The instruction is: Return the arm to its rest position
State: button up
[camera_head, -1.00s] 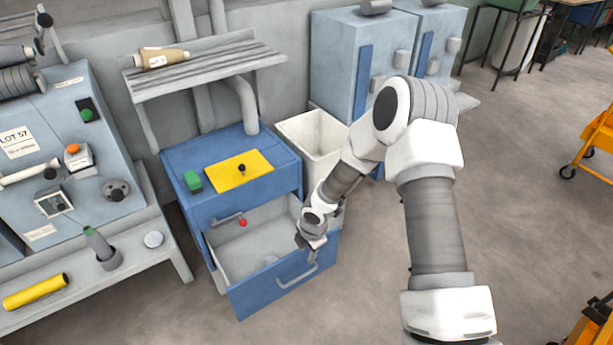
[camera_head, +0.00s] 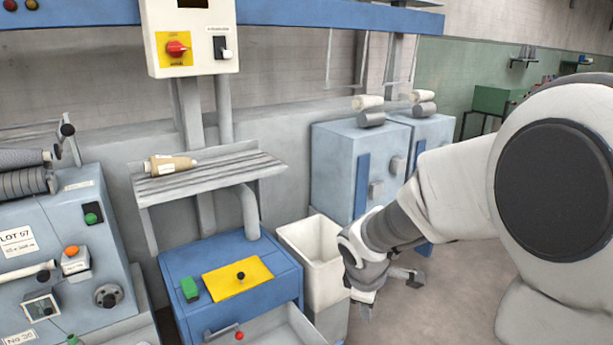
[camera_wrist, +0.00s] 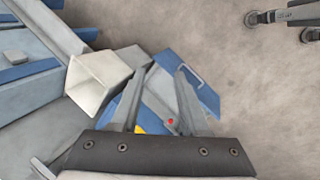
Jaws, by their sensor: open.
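My arm reaches in from the right of the head view, close to the camera. My gripper (camera_head: 389,286) hangs at its end, in front of the white bin and right of the blue cabinet. In the wrist view, the two fingers of my gripper (camera_wrist: 158,100) stand apart with nothing held between them. Behind and below them in that view is the pulled-out blue drawer (camera_wrist: 203,92), with a small red knob (camera_wrist: 170,122) showing between the fingers.
The blue cabinet (camera_head: 225,250) bears a yellow plate (camera_head: 232,282) and a green block (camera_head: 190,289); its drawer (camera_head: 275,330) is open. The white bin (camera_head: 318,262) stands beside it. Blue-grey cabinets (camera_head: 335,165) stand behind.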

jog(key=s+d+r+m+t+y, duration=0.1)
jog(key=s+r+m, duration=0.6)
jog(key=s, duration=0.3)
jog(key=s+d+r+m+t+y, duration=0.1)
jog(key=s+r+m, duration=0.55)
jog(key=s, duration=0.45)
notch_tip(320, 180, up, 16)
jog(key=p, duration=1.5)
jog(key=shift+a+f+p, duration=0.2)
jog(key=shift+a+p, duration=0.1)
